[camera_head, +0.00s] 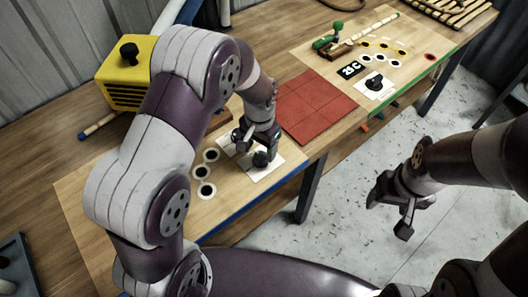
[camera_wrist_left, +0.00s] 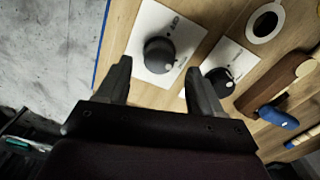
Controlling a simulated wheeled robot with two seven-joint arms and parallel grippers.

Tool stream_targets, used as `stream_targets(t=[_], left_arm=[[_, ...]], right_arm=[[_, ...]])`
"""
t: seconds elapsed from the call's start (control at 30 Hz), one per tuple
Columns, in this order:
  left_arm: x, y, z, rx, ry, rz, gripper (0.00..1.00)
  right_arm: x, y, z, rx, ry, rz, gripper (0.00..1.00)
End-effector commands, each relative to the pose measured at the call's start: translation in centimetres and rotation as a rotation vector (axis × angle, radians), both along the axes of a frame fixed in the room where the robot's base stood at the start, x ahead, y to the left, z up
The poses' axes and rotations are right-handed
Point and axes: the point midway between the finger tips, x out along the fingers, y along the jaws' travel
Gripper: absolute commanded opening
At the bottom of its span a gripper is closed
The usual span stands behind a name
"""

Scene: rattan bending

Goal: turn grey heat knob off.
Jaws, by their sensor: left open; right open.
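A dark grey knob (camera_head: 261,159) sits on a white plate (camera_head: 264,172) near the front edge of the wooden bench. It also shows in the left wrist view (camera_wrist_left: 159,55). A second dark knob (camera_wrist_left: 219,82) on its own white plate is beside it; my gripper largely hides it in the head view. Which of the two is the grey heat knob I cannot tell. My left gripper (camera_head: 258,147) is open just over the first knob, its fingers either side of it in the wrist view; contact is unclear. My right gripper (camera_head: 390,214) is open and empty, beyond the bench's front.
Ringed black spots (camera_head: 206,171) lie left of the knob plate, and a red tiled square (camera_head: 317,106) right of it. A third knob (camera_head: 374,83) is on the far board. A yellow box (camera_head: 126,77) stands behind my left arm. A blue-handled tool (camera_wrist_left: 281,117) lies near the knobs.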

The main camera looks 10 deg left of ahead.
Motion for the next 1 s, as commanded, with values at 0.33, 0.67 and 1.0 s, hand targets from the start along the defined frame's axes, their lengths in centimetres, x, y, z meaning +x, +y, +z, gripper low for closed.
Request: stream_targets(t=[0.33, 0.67, 1.0], left_arm=[[0.0, 0.0, -3.7, -0.001, -0.002, 0.001, 0.67], [0.0, 0.0, -3.7, -0.001, -0.002, 0.001, 0.21], [0.0, 0.0, -3.7, 0.000, 0.000, 0.020, 0.11]], right_arm=[[0.0, 0.0, 0.3, 0.000, 0.000, 0.000, 0.66], [0.0, 0.0, 0.3, 0.000, 0.000, 0.000, 0.66], [0.0, 0.0, 0.4, 0.000, 0.000, 0.000, 0.66]])
